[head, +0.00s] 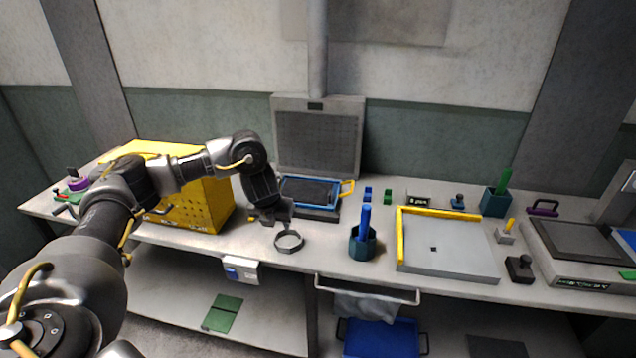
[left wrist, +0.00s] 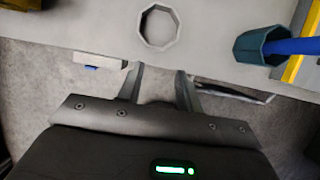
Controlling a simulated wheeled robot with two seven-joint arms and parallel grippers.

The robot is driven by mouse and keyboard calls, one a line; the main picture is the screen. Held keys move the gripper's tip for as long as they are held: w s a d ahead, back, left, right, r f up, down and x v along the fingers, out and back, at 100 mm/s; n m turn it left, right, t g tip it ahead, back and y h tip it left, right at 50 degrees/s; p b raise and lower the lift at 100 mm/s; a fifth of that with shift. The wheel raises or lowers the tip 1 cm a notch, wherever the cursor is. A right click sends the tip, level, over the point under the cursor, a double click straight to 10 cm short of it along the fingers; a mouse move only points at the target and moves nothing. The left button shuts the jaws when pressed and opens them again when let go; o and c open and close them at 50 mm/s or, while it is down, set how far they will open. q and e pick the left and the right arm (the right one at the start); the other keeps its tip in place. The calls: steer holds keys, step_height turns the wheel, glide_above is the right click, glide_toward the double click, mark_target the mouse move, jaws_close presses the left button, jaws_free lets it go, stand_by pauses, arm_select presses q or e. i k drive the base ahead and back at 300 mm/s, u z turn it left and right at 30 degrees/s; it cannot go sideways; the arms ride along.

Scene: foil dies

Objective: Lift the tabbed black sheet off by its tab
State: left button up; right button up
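A black sheet (head: 308,190) lies in a blue frame (head: 284,192) on the low grey device with its lid raised, at the back centre in the head view. A yellow loop (head: 347,188) sticks out at the frame's right; I cannot tell whether it is the sheet's tab. Another dark sheet (head: 575,240) lies on a grey device at the far right, with no clear tab. My left gripper (head: 272,221) is in front of and left of the blue frame, apart from it. In the left wrist view its fingers (left wrist: 161,76) are open and empty. My right gripper is not in view.
A grey ring (head: 288,250) lies on the table (head: 335,261) near my left gripper. A teal cup (head: 362,247) with blue sticks stands right of it. A yellow perforated box (head: 190,207) stands left. A grey board with yellow edging (head: 450,262) lies right of centre.

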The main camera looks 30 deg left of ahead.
mark_target(301, 191)
steer(key=i, duration=1)
